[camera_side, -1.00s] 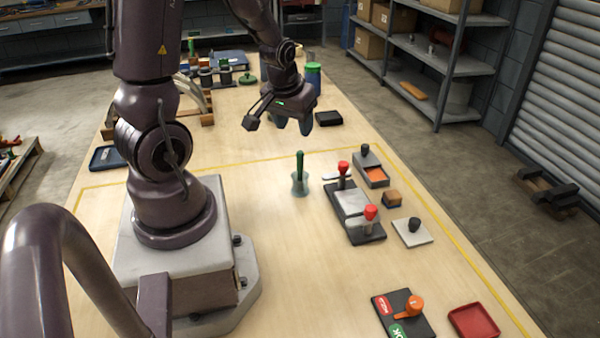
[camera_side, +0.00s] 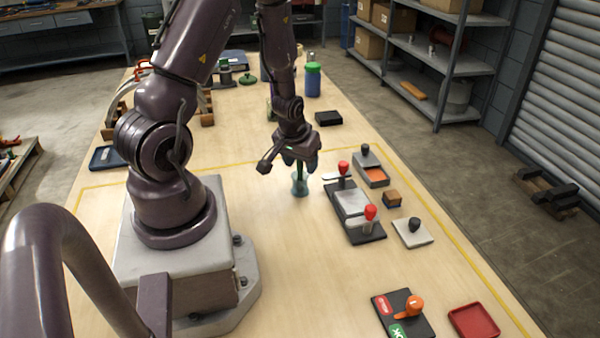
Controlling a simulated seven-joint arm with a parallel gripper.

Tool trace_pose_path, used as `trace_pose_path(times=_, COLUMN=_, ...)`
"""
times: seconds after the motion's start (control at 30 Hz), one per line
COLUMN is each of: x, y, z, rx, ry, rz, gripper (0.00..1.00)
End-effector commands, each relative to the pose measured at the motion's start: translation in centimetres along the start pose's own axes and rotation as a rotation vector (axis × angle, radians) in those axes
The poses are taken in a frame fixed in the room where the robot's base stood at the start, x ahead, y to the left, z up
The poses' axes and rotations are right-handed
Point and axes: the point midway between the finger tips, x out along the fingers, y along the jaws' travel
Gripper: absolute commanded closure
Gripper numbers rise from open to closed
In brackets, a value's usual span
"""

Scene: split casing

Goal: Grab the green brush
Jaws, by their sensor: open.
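The gripper is open.
Right of the cup is a dark fixture (camera_side: 353,208) with red-knobbed clamps. The table in front of the cup is clear.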

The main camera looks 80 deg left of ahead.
Motion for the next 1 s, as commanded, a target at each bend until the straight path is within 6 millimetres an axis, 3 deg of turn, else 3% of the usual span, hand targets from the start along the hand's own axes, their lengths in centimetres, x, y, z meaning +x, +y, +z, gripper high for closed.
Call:
trace_pose_path(times=0.3, x=0.42, y=0.0, z=-0.02, rx=0.0, ry=0.001, rz=0.0, gripper=0.51)
trace_pose_path(times=0.5, x=0.4, y=0.0, z=-0.01, rx=0.0, ry=0.0, rz=0.0, gripper=0.97)
trace_pose_path(times=0.53, x=0.4, y=0.0, z=-0.01, rx=0.0, ry=0.0, rz=0.0, gripper=1.0)
trace_pose_path(times=1.0, x=-0.11, y=0.0, z=-0.2, rx=-0.001, ry=0.001, rz=0.0, gripper=1.0)
